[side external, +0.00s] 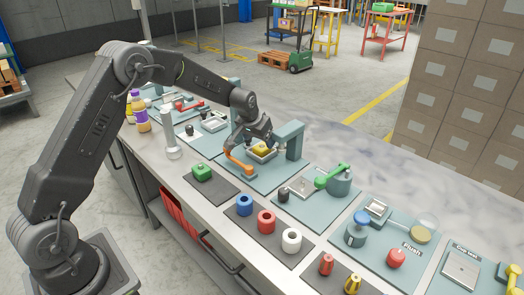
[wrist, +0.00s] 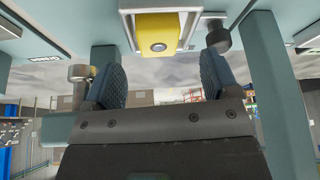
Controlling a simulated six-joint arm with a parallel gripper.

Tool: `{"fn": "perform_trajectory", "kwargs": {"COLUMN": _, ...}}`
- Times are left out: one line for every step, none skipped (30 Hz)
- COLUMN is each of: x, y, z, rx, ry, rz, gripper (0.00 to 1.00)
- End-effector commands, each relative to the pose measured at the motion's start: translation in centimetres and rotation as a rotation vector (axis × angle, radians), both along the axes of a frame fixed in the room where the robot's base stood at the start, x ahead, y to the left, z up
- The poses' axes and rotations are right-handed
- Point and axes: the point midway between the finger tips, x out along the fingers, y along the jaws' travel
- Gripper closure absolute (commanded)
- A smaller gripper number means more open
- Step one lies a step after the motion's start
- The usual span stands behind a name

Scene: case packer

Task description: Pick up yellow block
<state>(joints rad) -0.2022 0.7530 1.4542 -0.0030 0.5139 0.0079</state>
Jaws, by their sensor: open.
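The yellow block (side external: 261,149) sits in a small metal tray (side external: 272,157) on a teal board, beside a teal upright fixture (side external: 290,138). My gripper (side external: 250,138) is low over the board, right beside the block. In the wrist view my gripper (wrist: 160,75) is open, with its two dark fingers apart and nothing between them. The yellow block (wrist: 157,32) shows beyond the fingertips, roughly centred on the gap, with a round mark on its face. The pale tray (wrist: 197,8) is around it. I cannot tell whether a finger touches the block.
An orange handle (side external: 238,162) lies close to my gripper. A green-handled clamp (side external: 331,176) is to the right. The bench's back right is clear.

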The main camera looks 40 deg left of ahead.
Motion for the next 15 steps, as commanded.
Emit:
{"fn": "perform_trajectory", "kwargs": {"x": 0.3, "y": 0.1, "z": -0.9, "rx": 0.0, "ry": 0.002, "rz": 0.0, "gripper": 0.19}}
{"fn": "perform_trajectory", "kwargs": {"x": 0.5, "y": 0.1, "z": -1.3, "rx": 0.0, "ry": 0.002, "rz": 0.0, "gripper": 0.19}}
{"fn": "perform_trajectory", "kwargs": {"x": 0.7, "y": 0.2, "z": -1.7, "rx": 0.0, "ry": 0.001, "rz": 0.0, "gripper": 0.19}}
{"fn": "perform_trajectory", "kwargs": {"x": 0.9, "y": 0.2, "z": -2.0, "rx": 0.0, "ry": 0.0, "rz": 0.0, "gripper": 0.19}}
{"fn": "perform_trajectory", "kwargs": {"x": 1.0, "y": 0.2, "z": -2.3, "rx": 0.0, "ry": 0.0, "rz": 0.0, "gripper": 0.19}}
{"fn": "perform_trajectory", "kwargs": {"x": 1.1, "y": 0.2, "z": -2.5, "rx": 0.0, "ry": 0.0, "rz": 0.0, "gripper": 0.19}}
{"fn": "perform_trajectory", "kwargs": {"x": 1.2, "y": 0.2, "z": -2.6, "rx": 0.0, "ry": 0.0, "rz": 0.0, "gripper": 0.19}}
{"fn": "perform_trajectory", "kwargs": {"x": 1.2, "y": 0.2, "z": -2.7, "rx": 0.0, "ry": -0.001, "rz": 0.0, "gripper": 0.19}}
{"fn": "perform_trajectory", "kwargs": {"x": 1.2, "y": 0.3, "z": -2.8, "rx": 0.0, "ry": -0.001, "rz": 0.0, "gripper": 0.19}}
{"fn": "perform_trajectory", "kwargs": {"x": 1.3, "y": 0.3, "z": -2.8, "rx": 0.0, "ry": -0.001, "rz": 0.0, "gripper": 0.19}}
{"fn": "perform_trajectory", "kwargs": {"x": 1.2, "y": 0.3, "z": -2.8, "rx": 0.0, "ry": -0.001, "rz": 0.0, "gripper": 0.19}}
{"fn": "perform_trajectory", "kwargs": {"x": 1.3, "y": 0.3, "z": -2.8, "rx": 0.0, "ry": -0.001, "rz": 0.0, "gripper": 0.19}}
{"fn": "perform_trajectory", "kwargs": {"x": 1.2, "y": 0.2, "z": -2.8, "rx": 0.0, "ry": -0.001, "rz": 0.0, "gripper": 0.19}}
{"fn": "perform_trajectory", "kwargs": {"x": 1.2, "y": 0.2, "z": -2.8, "rx": 0.0, "ry": -0.001, "rz": 0.0, "gripper": 0.19}}
{"fn": "perform_trajectory", "kwargs": {"x": 1.2, "y": 0.2, "z": -2.7, "rx": 0.0, "ry": -0.001, "rz": 0.0, "gripper": 0.21}}
